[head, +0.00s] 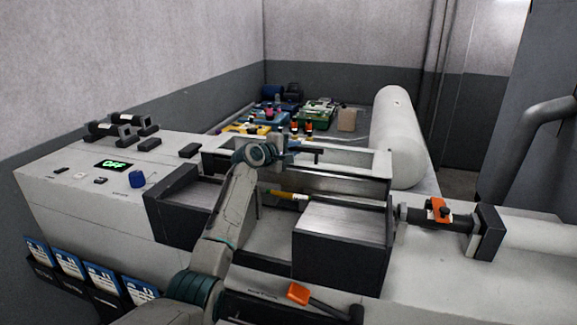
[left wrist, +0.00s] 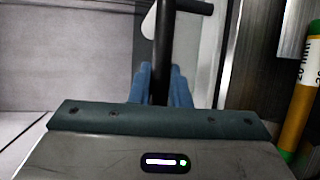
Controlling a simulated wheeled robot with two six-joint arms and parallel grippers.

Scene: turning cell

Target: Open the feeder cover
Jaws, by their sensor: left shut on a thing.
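My left gripper (head: 290,152) reaches over the machine, and its blue fingers (left wrist: 160,88) are shut on the black stem of a T-shaped handle (left wrist: 163,45). In the head view the dark handle (head: 318,155) shows just right of the fingers, in front of the long pale trough housing (head: 345,158) at the back of the machine. Which panel is the feeder cover, and where the handle joins it, I cannot tell. My right gripper is not in view.
A bar with a green end and yellow label (left wrist: 303,95) lies close by on the right in the left wrist view. Dark box-like housings (head: 342,246) flank the open bay. An orange-tipped lever (head: 299,293) is in front.

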